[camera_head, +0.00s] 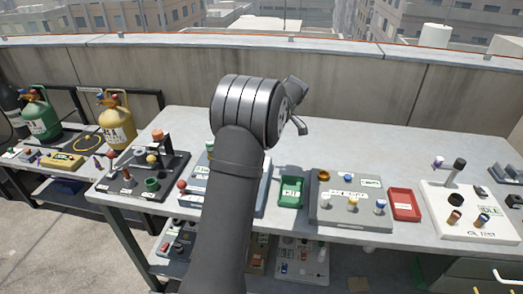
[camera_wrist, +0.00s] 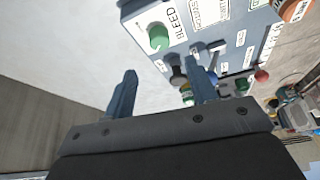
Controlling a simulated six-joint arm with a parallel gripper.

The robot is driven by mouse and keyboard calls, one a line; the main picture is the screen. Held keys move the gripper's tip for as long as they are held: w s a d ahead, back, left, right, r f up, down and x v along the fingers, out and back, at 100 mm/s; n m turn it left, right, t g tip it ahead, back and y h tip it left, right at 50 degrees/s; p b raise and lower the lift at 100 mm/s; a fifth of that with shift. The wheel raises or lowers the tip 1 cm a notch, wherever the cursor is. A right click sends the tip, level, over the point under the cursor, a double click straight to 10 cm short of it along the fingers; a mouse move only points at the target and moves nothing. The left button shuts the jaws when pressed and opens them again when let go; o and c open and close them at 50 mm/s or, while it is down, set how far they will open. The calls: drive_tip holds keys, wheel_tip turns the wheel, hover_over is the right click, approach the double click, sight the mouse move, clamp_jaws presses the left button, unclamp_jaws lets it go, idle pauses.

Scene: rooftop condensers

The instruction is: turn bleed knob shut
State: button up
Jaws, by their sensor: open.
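The bleed knob (camera_wrist: 158,38) is a round green knob beside a label reading BLEED, on a blue-grey panel (camera_wrist: 229,42) near the top of the wrist view. In the head view my gripper (camera_head: 298,124) is above the table, and my arm hides much of the panel (camera_head: 193,186). The bleed knob cannot be made out there.
Other controls sit close to the knob, including a black knob (camera_wrist: 178,74) and a red one (camera_wrist: 261,75). On the table (camera_head: 350,140) stand a green tray (camera_head: 291,190), a grey panel (camera_head: 335,213) and a red tray (camera_head: 404,204). The table's back strip is clear.

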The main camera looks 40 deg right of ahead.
drive_tip(key=v, duration=0.8)
drive_tip(key=shift+s+r, duration=0.15)
drive_tip(key=shift+r, duration=0.15)
drive_tip(key=shift+f, duration=0.1)
drive_tip(key=x, duration=1.7)
drive_tip(key=shift+f, duration=0.15)
drive_tip(key=shift+w+a+f, duration=0.1)
drive_tip(key=shift+w+f, duration=0.1)
drive_tip(key=shift+f, duration=0.05)
drive_tip(key=shift+s+r+m+t+h, duration=0.15)
drive_tip(key=shift+r+m+t+h, duration=0.15)
drive_tip(key=shift+m, duration=0.7)
drive_tip(key=m+h, duration=0.1)
drive_tip(key=m, duration=0.2)
drive_tip(key=m+h, duration=0.1)
drive_tip(key=m, duration=0.2)
drive_tip(key=shift+h, duration=0.3)
drive_tip(key=shift+a+m+h, duration=0.15)
drive_tip(key=shift+m+h, duration=0.65)
drive_tip(key=shift+m, duration=1.6)
drive_tip(key=shift+m+g+h, duration=0.35)
drive_tip(key=shift+m, duration=0.75)
drive_tip(key=shift+m+g+h, duration=0.35)
drive_tip(key=shift+m, duration=0.75)
